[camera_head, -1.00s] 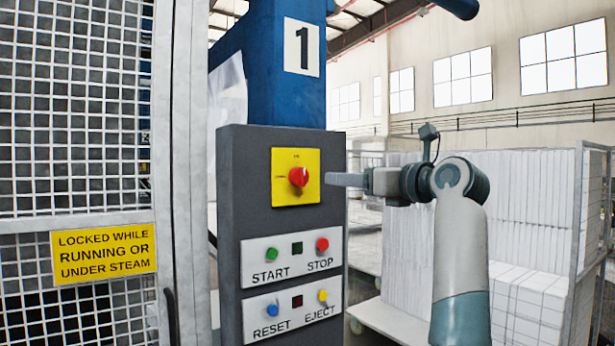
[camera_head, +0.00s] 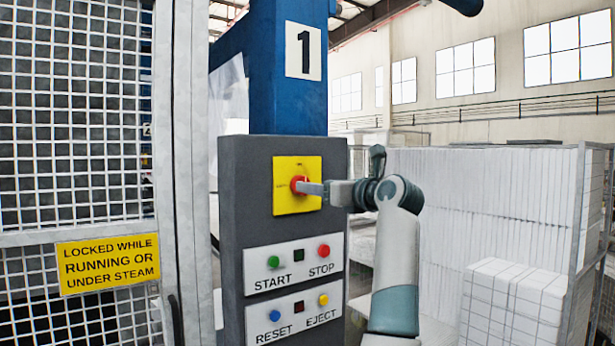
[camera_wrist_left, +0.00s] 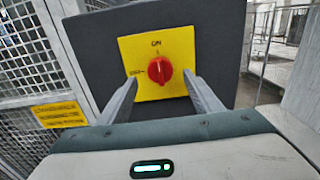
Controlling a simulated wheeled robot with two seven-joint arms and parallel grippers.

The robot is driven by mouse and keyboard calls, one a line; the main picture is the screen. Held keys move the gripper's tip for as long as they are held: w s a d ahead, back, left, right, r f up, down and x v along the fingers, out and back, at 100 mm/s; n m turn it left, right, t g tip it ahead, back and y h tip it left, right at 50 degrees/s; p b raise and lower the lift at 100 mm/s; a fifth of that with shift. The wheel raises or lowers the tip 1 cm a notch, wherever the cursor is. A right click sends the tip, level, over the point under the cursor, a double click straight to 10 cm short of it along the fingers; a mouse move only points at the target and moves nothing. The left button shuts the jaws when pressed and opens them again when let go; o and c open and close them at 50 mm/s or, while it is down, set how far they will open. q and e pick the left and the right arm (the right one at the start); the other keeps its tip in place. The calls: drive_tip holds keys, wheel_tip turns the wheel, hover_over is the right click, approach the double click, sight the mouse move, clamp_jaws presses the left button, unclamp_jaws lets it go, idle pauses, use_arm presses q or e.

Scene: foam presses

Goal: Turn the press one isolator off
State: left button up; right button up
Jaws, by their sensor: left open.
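The press one isolator is a red rotary knob (camera_head: 299,184) on a yellow plate (camera_head: 288,203), on the grey control pillar under the "1" sign. In the left wrist view the knob (camera_wrist_left: 159,72) appears to have its handle upright, towards the ON mark at the plate's top; another mark sits at the left. My left gripper (camera_head: 314,188) is in front of the knob, its fingers overlapping the knob's right edge in the head view. In the left wrist view the fingers (camera_wrist_left: 163,92) are spread, one on each side of the knob; contact is not clear. My right gripper is not in view.
Below the plate are START (camera_head: 273,262), STOP (camera_head: 323,250), RESET (camera_head: 275,315) and EJECT (camera_head: 323,299) buttons. A mesh guard door (camera_head: 75,130) with a yellow warning sign (camera_head: 107,263) stands left. White foam stacks (camera_head: 490,200) in a rack stand right, behind my arm.

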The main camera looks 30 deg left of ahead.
use_arm(q)
drive_tip(key=p+x, duration=0.2)
drive_tip(key=x, duration=0.3)
drive_tip(key=shift+w+a, duration=0.1)
drive_tip(key=shift+a, duration=0.15)
drive_tip(key=c, duration=1.1)
